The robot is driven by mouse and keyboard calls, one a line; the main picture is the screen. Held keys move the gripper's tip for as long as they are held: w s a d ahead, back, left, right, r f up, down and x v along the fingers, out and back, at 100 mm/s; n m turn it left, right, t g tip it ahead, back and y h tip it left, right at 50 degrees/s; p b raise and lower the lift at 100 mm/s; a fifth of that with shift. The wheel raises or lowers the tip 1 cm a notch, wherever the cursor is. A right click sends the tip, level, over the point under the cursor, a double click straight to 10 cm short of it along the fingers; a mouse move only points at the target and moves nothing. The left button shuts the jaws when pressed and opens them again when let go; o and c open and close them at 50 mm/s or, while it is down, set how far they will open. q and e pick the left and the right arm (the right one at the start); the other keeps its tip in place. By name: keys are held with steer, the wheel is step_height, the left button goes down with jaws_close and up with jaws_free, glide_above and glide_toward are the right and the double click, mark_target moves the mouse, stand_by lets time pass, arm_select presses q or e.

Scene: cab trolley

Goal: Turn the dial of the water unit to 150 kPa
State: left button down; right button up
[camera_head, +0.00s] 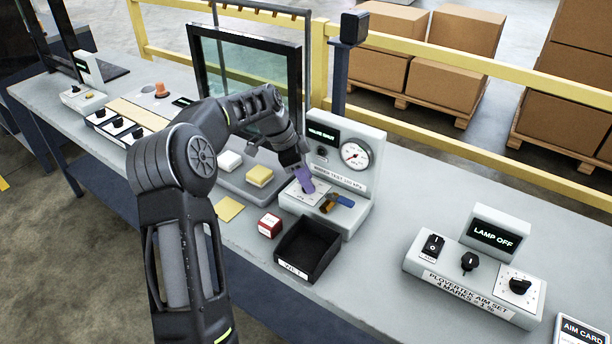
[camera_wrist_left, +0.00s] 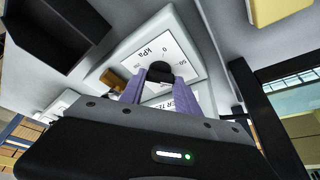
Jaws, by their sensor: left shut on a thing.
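The water unit (camera_head: 358,183) is a pale grey box with an upright back panel. The panel carries a round white gauge (camera_head: 355,153) with a red needle, too small to read exactly. My left gripper (camera_head: 304,180) reaches down onto the unit's dial plate, hiding the knob in the head view. In the left wrist view the purple fingers of this gripper (camera_wrist_left: 163,84) are shut on the black dial knob (camera_wrist_left: 160,71). The white dial plate (camera_wrist_left: 150,52) shows "kPa", 0 and 50; its other marks are hidden by the fingers. My right gripper is not in view.
A blue-handled valve (camera_head: 342,200) with a brass part sits just right of the dial. A black bin (camera_head: 308,250) and a red-and-white box (camera_head: 270,225) stand in front. Yellow and white sponges lie left on a grey tray. A lamp unit (camera_head: 480,275) stands right.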

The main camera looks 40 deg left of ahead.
arm_select(q)
steer(key=shift+w+m+g+h+p, duration=0.15)
steer(key=shift+m+g+p, duration=0.3)
steer(key=shift+m, duration=0.65)
steer(key=shift+m+g+h+p, duration=0.3)
steer(key=shift+m+p, duration=0.2)
steer(key=shift+m, duration=0.6)
steer(key=c, duration=0.9)
jaws_free()
steer(key=shift+r, duration=0.15)
steer(key=shift+a+r, duration=0.2)
steer(key=shift+r, duration=0.1)
steer(key=p+v, duration=0.4)
steer(key=v, duration=0.3)
steer(key=shift+d, duration=0.1)
